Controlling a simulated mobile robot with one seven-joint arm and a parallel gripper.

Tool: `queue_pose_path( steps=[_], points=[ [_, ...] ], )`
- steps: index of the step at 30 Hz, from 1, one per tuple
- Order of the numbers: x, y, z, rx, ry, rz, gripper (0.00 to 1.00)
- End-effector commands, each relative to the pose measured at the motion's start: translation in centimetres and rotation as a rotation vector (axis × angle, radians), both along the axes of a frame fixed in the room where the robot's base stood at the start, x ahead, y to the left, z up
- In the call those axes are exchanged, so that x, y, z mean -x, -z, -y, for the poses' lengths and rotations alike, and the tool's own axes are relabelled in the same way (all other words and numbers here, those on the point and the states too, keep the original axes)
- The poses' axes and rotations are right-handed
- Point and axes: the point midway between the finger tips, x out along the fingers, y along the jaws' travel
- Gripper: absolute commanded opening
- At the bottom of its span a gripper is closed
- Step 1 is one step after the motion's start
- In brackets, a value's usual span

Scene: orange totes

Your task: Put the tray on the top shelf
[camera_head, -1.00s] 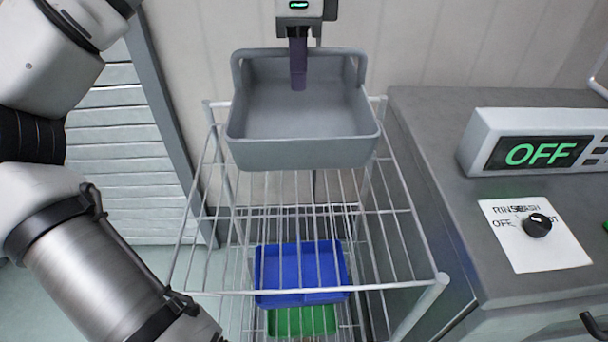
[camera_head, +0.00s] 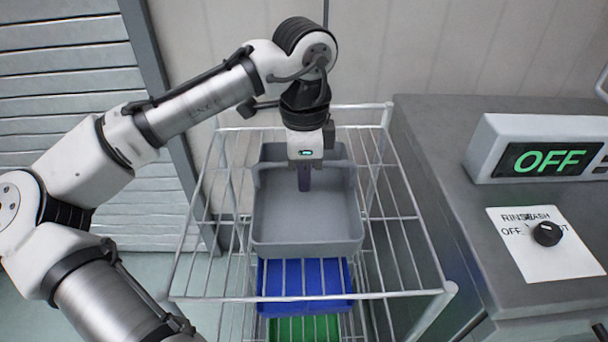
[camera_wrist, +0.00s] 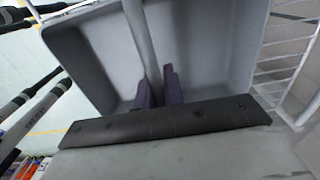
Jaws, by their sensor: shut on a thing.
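The grey tray (camera_head: 305,225) is a deep open tub, level over the middle of the top wire shelf (camera_head: 405,292) of the rack. Its underside is hidden, so I cannot tell whether it touches the wires. My gripper (camera_head: 304,186) points down into the tray from above. In the wrist view, its purple fingers (camera_wrist: 158,88) are on either side of the bar handle of the tray (camera_wrist: 215,45), shut on it.
A blue tray (camera_head: 300,280) and a green tray (camera_head: 305,328) sit on lower levels of the rack. A grey machine (camera_head: 440,150) with an OFF display stands close on the right. A wall is behind, and a slatted panel (camera_head: 65,80) stands on the left.

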Motion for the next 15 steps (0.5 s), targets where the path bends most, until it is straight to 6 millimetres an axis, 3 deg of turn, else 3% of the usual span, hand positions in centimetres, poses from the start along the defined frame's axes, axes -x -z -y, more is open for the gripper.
queue_pose_path(
  steps=[3,12,13,15],
  points=[
    [0.01,0.99,-0.04,0.001,-0.001,0.001,0.00],
    [0.00,1.24,-0.01,0.001,0.001,0.000,0.00],
    [0.00,1.22,-0.02,0.001,0.000,0.000,0.13],
    [0.00,1.19,-0.02,0.000,0.000,0.000,0.22]
  ],
)
